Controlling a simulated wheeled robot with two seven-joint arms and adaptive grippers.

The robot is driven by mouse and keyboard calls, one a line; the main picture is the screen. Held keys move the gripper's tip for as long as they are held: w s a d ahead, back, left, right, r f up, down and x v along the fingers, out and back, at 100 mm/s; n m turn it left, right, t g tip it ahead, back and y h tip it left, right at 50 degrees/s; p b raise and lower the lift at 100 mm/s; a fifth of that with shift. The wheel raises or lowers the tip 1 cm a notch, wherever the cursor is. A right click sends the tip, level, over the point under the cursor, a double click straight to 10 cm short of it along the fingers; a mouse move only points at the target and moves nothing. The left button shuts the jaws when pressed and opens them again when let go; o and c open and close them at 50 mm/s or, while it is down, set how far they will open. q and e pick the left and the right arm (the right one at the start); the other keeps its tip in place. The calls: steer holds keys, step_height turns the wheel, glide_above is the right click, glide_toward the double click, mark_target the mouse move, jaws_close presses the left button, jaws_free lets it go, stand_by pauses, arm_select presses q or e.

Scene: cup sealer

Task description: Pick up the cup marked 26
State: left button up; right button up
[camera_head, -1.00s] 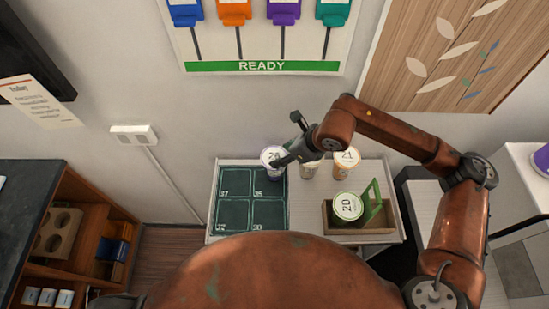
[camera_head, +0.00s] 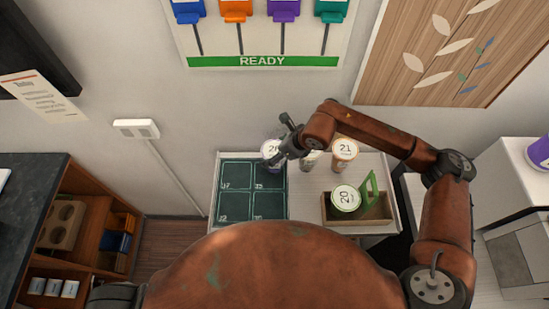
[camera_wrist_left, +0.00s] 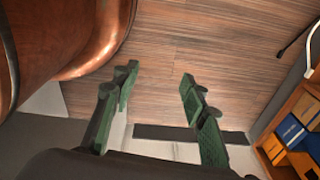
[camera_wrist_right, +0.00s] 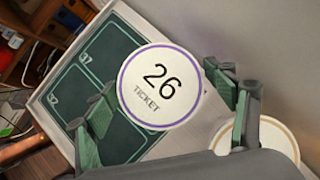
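The cup marked 26 (camera_head: 270,149) stands at the back of the tray table, by the dark green numbered mat. In the right wrist view its round white lid with a purple rim (camera_wrist_right: 160,87) reads 26 TICKET. My right gripper (camera_head: 284,141) is at this cup, with its fingers apart. In the right wrist view the open fingers (camera_wrist_right: 166,112) lie on either side of the lid, with gaps visible. The cup's lower body is hidden. My left gripper (camera_wrist_left: 153,98) is open and empty above the wooden floor; it does not show in the head view.
A cup marked 21 (camera_head: 345,149) and another partly hidden cup (camera_head: 311,160) stand just right of cup 26. A cup marked 20 (camera_head: 345,198) sits in a wooden caddy (camera_head: 374,222). A wall stands behind the table.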

steer(key=c, duration=0.5)
steer(key=shift+c, duration=1.4)
steer(key=c, duration=0.7)
steer(key=shift+c, duration=1.3)
arm_select(q)
steer(key=shift+s, duration=0.5)
arm_select(e)
steer(key=shift+c, duration=0.4)
arm_select(q)
steer(key=shift+s, duration=0.15)
arm_select(e)
steer(key=shift+r, duration=0.15)
